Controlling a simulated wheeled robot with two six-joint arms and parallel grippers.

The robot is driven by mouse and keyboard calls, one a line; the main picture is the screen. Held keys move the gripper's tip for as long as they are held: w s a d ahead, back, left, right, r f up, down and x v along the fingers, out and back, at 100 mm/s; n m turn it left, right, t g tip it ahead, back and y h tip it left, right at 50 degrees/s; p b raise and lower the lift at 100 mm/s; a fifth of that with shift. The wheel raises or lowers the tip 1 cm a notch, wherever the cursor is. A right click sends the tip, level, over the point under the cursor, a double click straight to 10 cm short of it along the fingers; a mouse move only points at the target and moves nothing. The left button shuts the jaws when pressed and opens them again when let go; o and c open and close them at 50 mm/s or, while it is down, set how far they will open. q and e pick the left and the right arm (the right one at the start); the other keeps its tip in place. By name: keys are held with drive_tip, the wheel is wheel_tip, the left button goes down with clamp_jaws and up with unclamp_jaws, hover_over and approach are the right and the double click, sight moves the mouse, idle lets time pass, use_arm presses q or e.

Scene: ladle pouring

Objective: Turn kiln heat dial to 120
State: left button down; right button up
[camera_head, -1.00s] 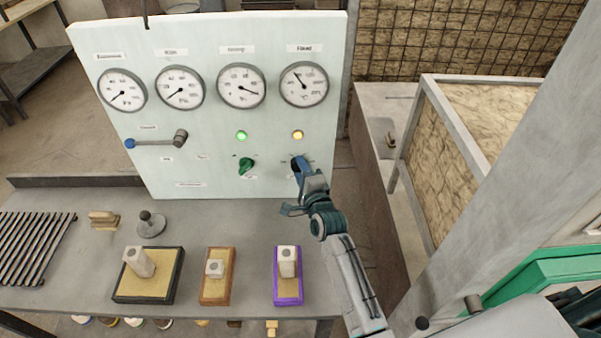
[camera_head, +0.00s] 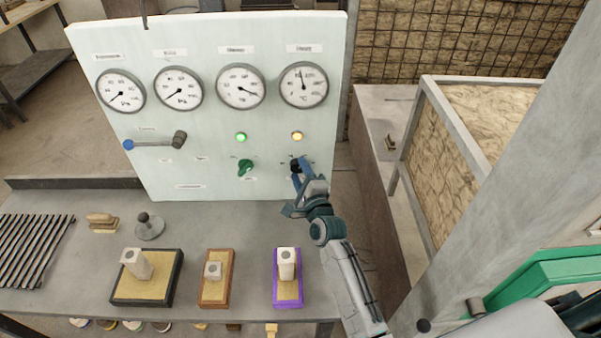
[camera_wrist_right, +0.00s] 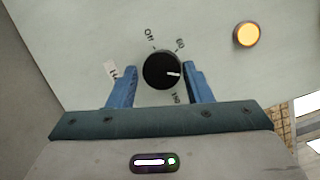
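The black heat dial (camera_wrist_right: 160,71) is on the panel under the amber light. In the right wrist view its white pointer aims right, towards the right finger, between the 60 mark and a lower-right mark that looks like 180. Any mark behind that finger is hidden. My right gripper (camera_head: 298,172) is at the dial; its blue fingers (camera_wrist_right: 160,82) stand either side of it with thin gaps, and I see no clear contact. The heat gauge (camera_head: 304,85), top right on the panel, has its needle almost straight up. My left gripper is out of view.
The white panel (camera_head: 220,130) also carries other gauges, a green knob (camera_head: 245,167), a lever (camera_head: 155,142) and green and amber lights (camera_head: 297,136). Blocks on coloured trays stand on the bench (camera_head: 100,260) below. A concrete post (camera_head: 500,180) is at right.

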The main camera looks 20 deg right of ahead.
drive_tip(key=shift+o, duration=1.1)
drive_tip(key=s+b, duration=0.2)
drive_tip(key=s, duration=0.9)
drive_tip(key=shift+d+f+b, duration=0.15)
drive_tip(key=shift+d+b, duration=0.1)
drive_tip(key=shift+b, duration=0.15)
